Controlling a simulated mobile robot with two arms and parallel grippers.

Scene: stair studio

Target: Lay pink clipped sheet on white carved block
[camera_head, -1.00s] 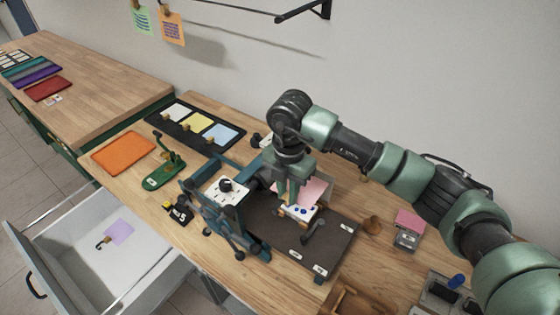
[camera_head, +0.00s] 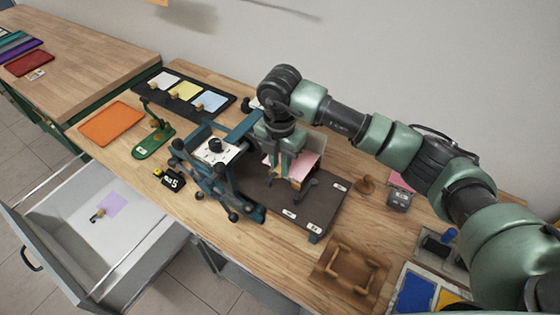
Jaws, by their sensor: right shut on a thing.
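My right gripper (camera_head: 287,172) points down over the dark press bed (camera_head: 318,205) and is shut on the pink clipped sheet (camera_head: 305,167). The sheet shows behind and to the right of the fingers, low over the bed. Its clip is mostly hidden by the fingers. I cannot tell whether the sheet touches anything below it. No white carved block shows clearly under the sheet; the gripper and sheet cover that spot. A white plate with dark spots and a black knob (camera_head: 217,150) sits on the blue press to the left. My left gripper is not in view.
The blue press frame (camera_head: 215,180) stands close left of my gripper. A black tray (camera_head: 188,98) with white, yellow and blue sheets lies behind it. A wooden rack (camera_head: 347,270) stands front right. An open drawer (camera_head: 130,240) holds a lilac clipped sheet (camera_head: 111,204).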

